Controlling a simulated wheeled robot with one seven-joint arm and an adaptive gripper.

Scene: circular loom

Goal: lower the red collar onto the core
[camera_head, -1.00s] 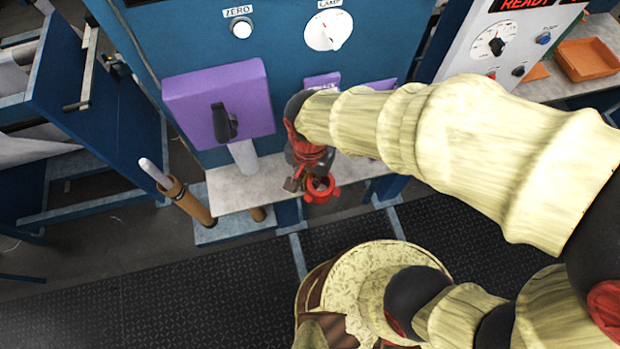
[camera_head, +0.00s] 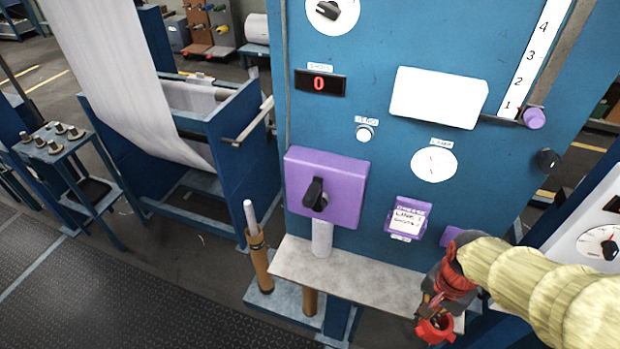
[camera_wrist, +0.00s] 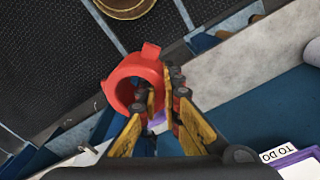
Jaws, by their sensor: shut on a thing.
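The red collar (camera_head: 436,329) is a short open ring with a small tab, at the lower right of the head view. My gripper (camera_head: 432,309) is shut on it at the front edge of the grey shelf. In the wrist view, the collar (camera_wrist: 150,72) sits at the tips of the yellow fingers of my gripper (camera_wrist: 166,102), its opening clear. The core (camera_head: 260,262) appears to be the brown upright tube around a pale, round-tipped rod, left of the shelf. It stands well left of the collar and apart from it. I cannot make out the core in the wrist view.
The grey shelf (camera_head: 345,277) lies between collar and core, with another brown tube (camera_head: 308,303) below it. A purple box (camera_head: 326,188) with a black handle and a pale cylinder (camera_head: 322,238) stand above the shelf. Dark floor mat (camera_head: 130,290) lies clear at lower left.

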